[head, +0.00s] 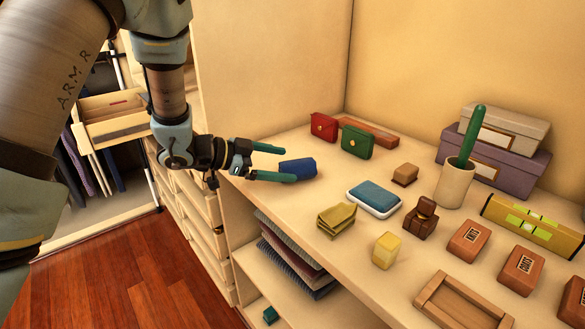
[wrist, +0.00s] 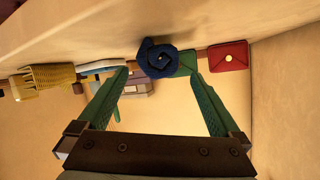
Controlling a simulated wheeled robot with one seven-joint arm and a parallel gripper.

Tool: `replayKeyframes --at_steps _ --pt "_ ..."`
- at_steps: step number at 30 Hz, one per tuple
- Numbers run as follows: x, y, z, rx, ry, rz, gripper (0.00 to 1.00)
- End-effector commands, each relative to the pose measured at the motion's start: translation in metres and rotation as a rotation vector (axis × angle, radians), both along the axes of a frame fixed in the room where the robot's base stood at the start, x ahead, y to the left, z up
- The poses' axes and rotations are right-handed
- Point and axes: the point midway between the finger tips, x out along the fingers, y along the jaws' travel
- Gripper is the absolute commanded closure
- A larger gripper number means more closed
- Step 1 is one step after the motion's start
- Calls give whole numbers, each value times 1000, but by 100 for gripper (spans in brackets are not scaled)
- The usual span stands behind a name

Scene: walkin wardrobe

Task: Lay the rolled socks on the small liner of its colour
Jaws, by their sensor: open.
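The rolled socks (head: 299,167) are a dark blue roll lying on the shelf top near its left edge. In the wrist view they show as a blue spiral (wrist: 158,57) just beyond and between the fingertips. My gripper (head: 288,164) has green fingers spread apart around the near end of the roll; whether they touch it I cannot tell. A blue pad with a white rim (head: 374,196), which looks like the small blue liner, lies on the shelf to the right of the socks. Its blue top is bare.
Red (head: 323,127) and green (head: 356,142) pouches stand behind the socks. An olive folded item (head: 336,219), a yellow block (head: 385,251) and a brown figure-like item (head: 421,218) stand near the liner. A cup (head: 454,185) and stacked boxes (head: 500,160) are farther right. Bare shelf separates socks and liner.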

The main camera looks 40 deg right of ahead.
Motion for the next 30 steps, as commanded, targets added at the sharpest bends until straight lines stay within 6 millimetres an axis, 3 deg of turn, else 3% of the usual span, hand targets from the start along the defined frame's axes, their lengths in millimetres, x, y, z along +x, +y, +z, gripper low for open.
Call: replayKeyframes --at_steps 3,10,23,26,29,30 --pt "11 24 9 -3 -2 6 0" --pt "22 56 23 -1 0 4 0" --pt "28 68 29 2 -4 12 0" --pt "51 74 30 16 -29 109 0" --pt "103 97 33 61 -75 335 0" --pt "129 114 33 94 -88 458 0"
